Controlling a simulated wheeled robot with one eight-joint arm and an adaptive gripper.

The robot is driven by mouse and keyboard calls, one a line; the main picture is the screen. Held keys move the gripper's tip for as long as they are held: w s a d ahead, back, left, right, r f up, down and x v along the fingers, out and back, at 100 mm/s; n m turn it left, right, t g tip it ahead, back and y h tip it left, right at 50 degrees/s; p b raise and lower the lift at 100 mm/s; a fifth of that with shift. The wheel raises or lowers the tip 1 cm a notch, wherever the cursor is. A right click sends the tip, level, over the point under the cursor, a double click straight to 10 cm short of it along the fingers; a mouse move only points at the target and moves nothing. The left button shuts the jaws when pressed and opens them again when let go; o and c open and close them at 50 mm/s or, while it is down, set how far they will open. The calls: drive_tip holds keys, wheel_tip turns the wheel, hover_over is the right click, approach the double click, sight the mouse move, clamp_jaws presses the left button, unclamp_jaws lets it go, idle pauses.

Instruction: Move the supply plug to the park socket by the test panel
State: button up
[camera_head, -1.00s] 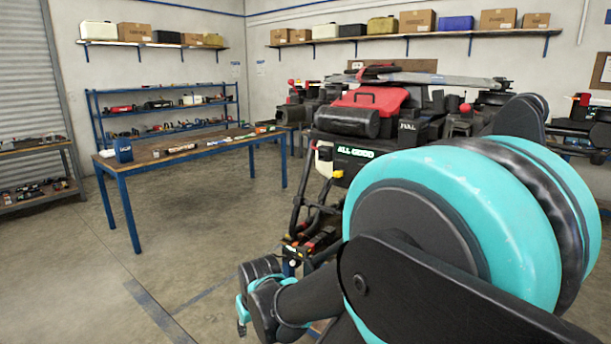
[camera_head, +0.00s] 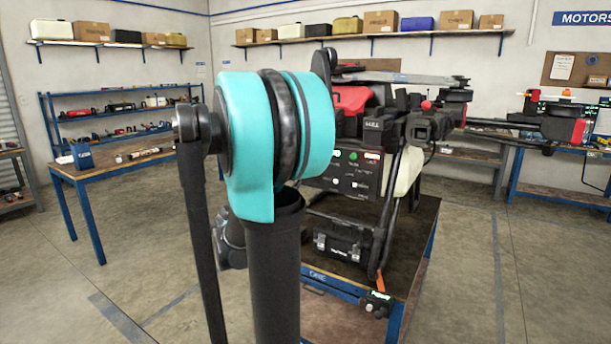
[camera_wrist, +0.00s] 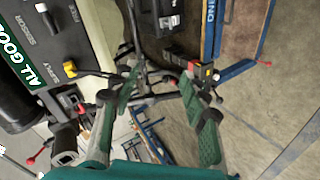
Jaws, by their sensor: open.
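In the wrist view, the dark test panel (camera_wrist: 50,48) shows turned on its side at the left, with a lit "ALL GOOD" sign. A yellow plug (camera_wrist: 70,69) sits in it beside the "SUPPLY" label; its dark cable runs right, behind a finger. My gripper (camera_wrist: 158,82) is open and empty, its green-padded fingers apart, with the plug to the left of them. A small black box with red and yellow parts (camera_wrist: 204,72) shows behind the right finger; I cannot tell whether it is the park socket. In the head view my arm hides my gripper and the plug.
The drone (camera_head: 400,105) rests on a blue-framed cart (camera_head: 345,290), with a black toolbox (camera_head: 338,242) low on it. A wooden table (camera_head: 125,168) stands at the left, and a bench (camera_head: 560,197) at the right. Open floor lies at the front left and right.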

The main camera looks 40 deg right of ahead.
drive_tip(key=w+d+r+n+t+h, duration=0.1)
drive_tip(key=w+d+r+n+h, duration=0.2)
drive_tip(key=w+d+r+h, duration=0.3)
drive_tip(key=w+d+r, duration=0.3)
drive_tip(key=d+r, duration=0.1)
drive_tip(key=d, duration=0.1)
drive_tip(key=shift+d+r, duration=0.2)
drive_tip(key=shift+r, duration=0.2)
drive_tip(key=shift+d, duration=0.1)
drive_tip(key=x, duration=0.8)
drive_tip(key=shift+w+d, duration=0.2)
drive_tip(key=shift+d, duration=0.15)
clamp_jaws()
idle(0.3)
drive_tip(key=shift+a, duration=0.15)
drive_tip(key=shift+v, duration=2.9)
drive_tip(key=shift+s, duration=0.1)
